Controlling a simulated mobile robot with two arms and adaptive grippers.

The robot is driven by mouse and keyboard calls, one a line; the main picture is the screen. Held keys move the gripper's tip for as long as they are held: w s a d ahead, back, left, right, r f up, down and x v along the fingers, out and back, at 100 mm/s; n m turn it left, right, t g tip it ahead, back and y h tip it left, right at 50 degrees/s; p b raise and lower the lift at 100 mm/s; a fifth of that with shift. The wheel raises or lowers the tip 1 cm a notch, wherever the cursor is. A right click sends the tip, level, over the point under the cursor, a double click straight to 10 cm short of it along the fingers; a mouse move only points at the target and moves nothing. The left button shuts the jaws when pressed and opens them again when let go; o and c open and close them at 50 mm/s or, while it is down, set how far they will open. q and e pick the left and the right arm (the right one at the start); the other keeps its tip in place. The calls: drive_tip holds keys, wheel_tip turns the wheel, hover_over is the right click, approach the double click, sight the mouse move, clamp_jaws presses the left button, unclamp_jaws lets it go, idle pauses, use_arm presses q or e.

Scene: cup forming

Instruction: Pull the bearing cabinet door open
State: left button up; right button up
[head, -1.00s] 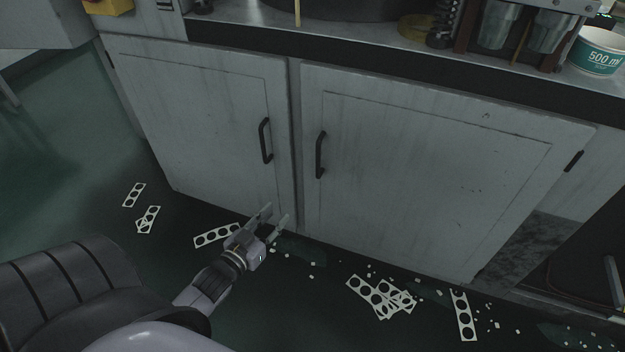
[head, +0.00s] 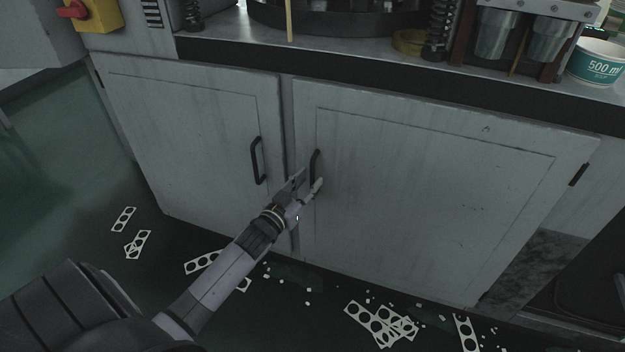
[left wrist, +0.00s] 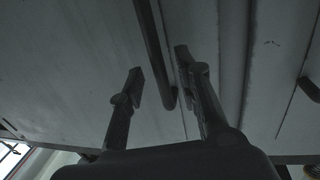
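Two grey cabinet doors stand shut side by side: a left door (head: 190,135) and a wider right door (head: 430,190). Each has a dark upright bar handle near the gap between them: the left handle (head: 256,160) and the right handle (head: 315,166). I cannot tell from any label which door is the bearing cabinet's. My left gripper (head: 308,180) is open at the lower end of the right handle. In the left wrist view, the right door's handle (left wrist: 154,50) shows between the two spread fingers (left wrist: 160,72); contact cannot be made out. My right gripper is not in view.
Above the doors runs a counter (head: 222,38) with machine parts and a white-and-teal 500 ml cup (head: 597,68). Punched white strips (head: 380,322) and small scraps litter the dark floor before the doors. A dark hinge (head: 578,174) sits at the right door's right edge.

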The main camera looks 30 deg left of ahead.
use_arm(q)
drive_tip(key=shift+w, duration=1.3)
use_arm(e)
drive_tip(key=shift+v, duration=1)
use_arm(q)
drive_tip(key=shift+c, duration=0.2)
clamp_jaws()
